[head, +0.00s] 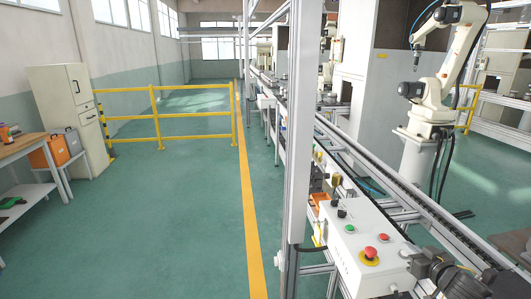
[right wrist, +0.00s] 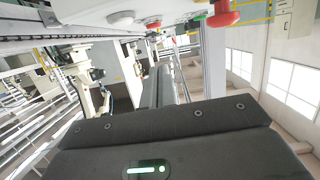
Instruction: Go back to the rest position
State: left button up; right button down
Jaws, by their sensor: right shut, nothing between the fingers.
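My right gripper (head: 424,270) is dark and shows at the bottom right of the head view, beside the right end of a white control box (head: 346,262). It is shut with nothing in it; I cannot tell from this angle whether it touches the box. In the right wrist view its dark body (right wrist: 160,140) with a lit green strip fills the bottom, and its fingertips are not clear. My left gripper is out of view. The box bears a red mushroom button (head: 370,253), a smaller red button (head: 383,238) and a green button (head: 350,229).
A conveyor line (head: 400,195) runs back along the right, with a grey post (head: 301,130) in front. A white robot arm (head: 440,80) stands beyond it. A yellow railing (head: 160,114), a beige cabinet (head: 66,120) and a wooden table (head: 20,147) stand left. The green floor between is clear.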

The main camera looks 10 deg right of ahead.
jog(key=shift+g, duration=0.9)
jog(key=s+a+f, duration=0.1)
jog(key=f, duration=0.1)
jog(key=s+a+f, duration=0.1)
jog(key=a+f, duration=0.1)
jog(key=s+a+f, duration=0.2)
jog(key=shift+s+f, duration=0.1)
jog(key=shift+f, duration=0.3)
jog(key=s+a+f+n+g, duration=0.1)
jog(key=s+a+f+g, duration=0.2)
jog(key=s+a, duration=0.5)
jog(key=s+a+f+g, duration=0.4)
jog(key=s+a, duration=0.2)
jog(key=s, duration=0.5)
jog(key=s+a+f+n+g, duration=0.1)
jog(key=s+a+f+g, duration=0.2)
jog(key=s+a, duration=0.55)
notch_tip(320, 180, down, 28)
jog(key=s+d+g+b, duration=0.1)
jog(key=s, duration=0.1)
jog(key=s+d+f+g+b, duration=0.1)
jog(key=s+d+f, duration=0.2)
jog(key=s+f, duration=1.3)
jog(key=shift+n+y, duration=0.3)
